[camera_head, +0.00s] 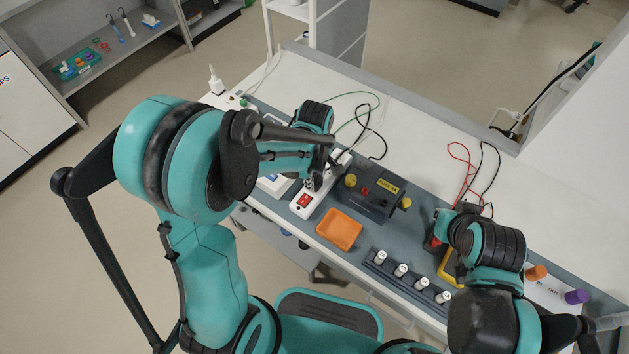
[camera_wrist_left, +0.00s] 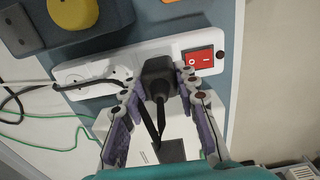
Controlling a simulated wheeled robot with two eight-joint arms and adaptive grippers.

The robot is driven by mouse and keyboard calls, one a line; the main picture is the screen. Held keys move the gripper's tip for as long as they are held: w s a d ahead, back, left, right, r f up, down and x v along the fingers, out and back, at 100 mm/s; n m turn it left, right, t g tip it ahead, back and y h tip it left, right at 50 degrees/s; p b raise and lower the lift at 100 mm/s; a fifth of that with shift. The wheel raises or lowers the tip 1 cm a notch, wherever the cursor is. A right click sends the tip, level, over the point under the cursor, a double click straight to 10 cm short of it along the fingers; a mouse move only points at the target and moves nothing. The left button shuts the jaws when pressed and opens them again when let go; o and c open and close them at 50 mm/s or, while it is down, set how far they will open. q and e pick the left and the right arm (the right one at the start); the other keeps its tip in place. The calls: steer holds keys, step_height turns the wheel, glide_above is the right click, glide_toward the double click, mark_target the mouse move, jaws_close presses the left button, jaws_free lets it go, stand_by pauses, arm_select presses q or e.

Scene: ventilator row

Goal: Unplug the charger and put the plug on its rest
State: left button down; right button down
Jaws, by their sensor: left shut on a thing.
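The white power strip (camera_head: 307,200) with a red switch lies on the bench mat. It also shows in the left wrist view (camera_wrist_left: 205,42). The black charger plug (camera_wrist_left: 158,75) is at a socket of the strip beside the red switch, its cable trailing toward my wrist. I cannot tell how deep it sits. My left gripper (camera_head: 318,178) is shut on the plug, one finger on each side in the left wrist view (camera_wrist_left: 158,92). In the head view the gripper hides the plug. My right gripper (camera_head: 440,240) is at the right of the bench; its fingers are not clear. I cannot identify the plug's rest.
An orange tray (camera_head: 339,230) lies in front of the strip. A dark box with yellow knobs (camera_head: 367,190) stands right beside the strip. Several white-topped posts (camera_head: 401,270) line the front edge. Loose green, black and red cables lie behind.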

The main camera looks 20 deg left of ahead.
arm_select(q)
steer(key=shift+r+p, duration=1.7)
steer(key=shift+r, duration=0.65)
